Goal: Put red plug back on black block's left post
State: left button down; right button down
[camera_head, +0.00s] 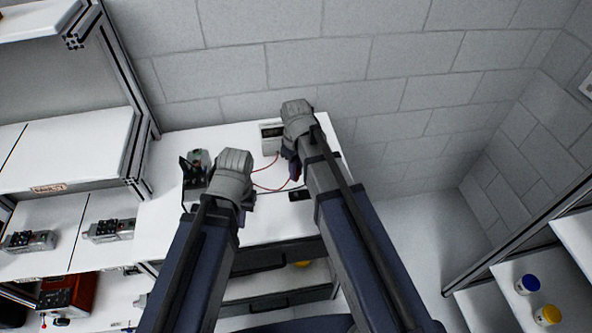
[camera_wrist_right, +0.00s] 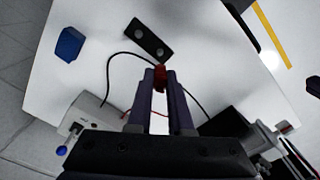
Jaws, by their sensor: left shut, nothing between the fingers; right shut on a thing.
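The black block (camera_wrist_right: 148,40) lies on the white table with two round grey posts on its top. In the head view it is a small dark bar (camera_head: 299,195) near the table's front right. My right gripper (camera_wrist_right: 159,82) is shut on the red plug (camera_wrist_right: 160,72), which shows between its fingertips just short of the block's near end. I cannot tell the plug's height above the table. In the head view my right gripper (camera_head: 293,170) is mostly hidden by its wrist. My left gripper (camera_head: 247,200) is shut and empty, partly hidden by its wrist, left of the block.
A white box device (camera_head: 271,138) stands at the back of the table, with red wire (camera_head: 268,188) running across the tabletop. A dark-and-grey apparatus (camera_head: 195,165) stands at the left. A blue object (camera_wrist_right: 69,44) and black cable (camera_wrist_right: 108,72) show in the wrist view.

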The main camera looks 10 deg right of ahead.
pick_arm(q)
jog(key=shift+r, duration=0.15)
pick_arm(e)
jog(key=shift+r+n, duration=0.15)
jog(key=shift+n, duration=0.75)
pick_arm(q)
jog(key=shift+f, duration=0.2)
pick_arm(e)
jog(key=shift+f, duration=0.2)
